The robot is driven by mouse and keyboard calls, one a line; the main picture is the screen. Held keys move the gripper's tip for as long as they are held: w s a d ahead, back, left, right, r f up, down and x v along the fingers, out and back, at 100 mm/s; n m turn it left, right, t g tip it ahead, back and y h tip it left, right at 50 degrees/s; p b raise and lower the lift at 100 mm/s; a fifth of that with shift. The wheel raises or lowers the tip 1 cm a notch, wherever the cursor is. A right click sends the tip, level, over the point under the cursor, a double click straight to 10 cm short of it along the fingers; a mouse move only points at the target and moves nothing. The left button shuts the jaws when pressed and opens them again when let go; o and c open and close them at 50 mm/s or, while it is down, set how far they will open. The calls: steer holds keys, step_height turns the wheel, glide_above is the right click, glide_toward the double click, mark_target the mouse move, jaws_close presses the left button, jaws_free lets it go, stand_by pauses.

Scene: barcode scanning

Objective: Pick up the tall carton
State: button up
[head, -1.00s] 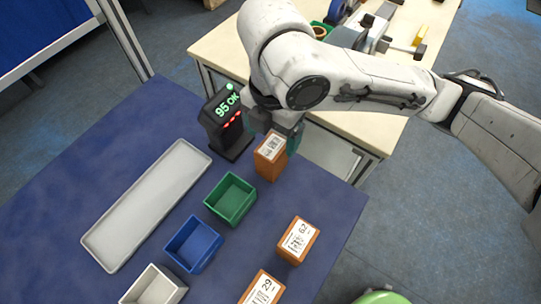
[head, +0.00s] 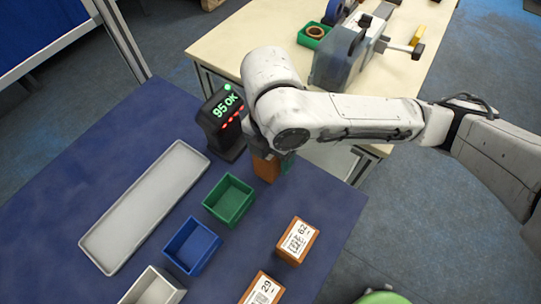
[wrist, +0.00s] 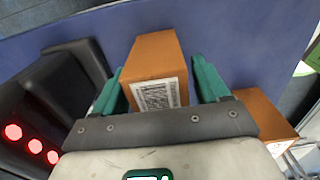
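The tall carton (head: 265,168) is orange-brown and stands upright on the blue table beside the scanner, largely hidden by my arm in the head view. In the wrist view the carton (wrist: 150,57) shows a white barcode label on the side near my gripper. My gripper (wrist: 156,72) has its two green fingers on either side of the carton. A gap shows between the right finger and the carton; the left finger is very close, and I cannot tell if it touches. In the head view my gripper (head: 274,160) is low over the carton.
The black scanner (head: 224,122) reads "95 OK", close left of the carton. Green (head: 230,198), blue (head: 193,244) and white (head: 154,287) bins and a long grey tray (head: 108,255) lie left. Cartons labelled 62 (head: 297,241) and 29 (head: 263,289) stand in front.

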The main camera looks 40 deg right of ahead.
steer(key=c, duration=1.2)
steer(key=shift+r, duration=0.25)
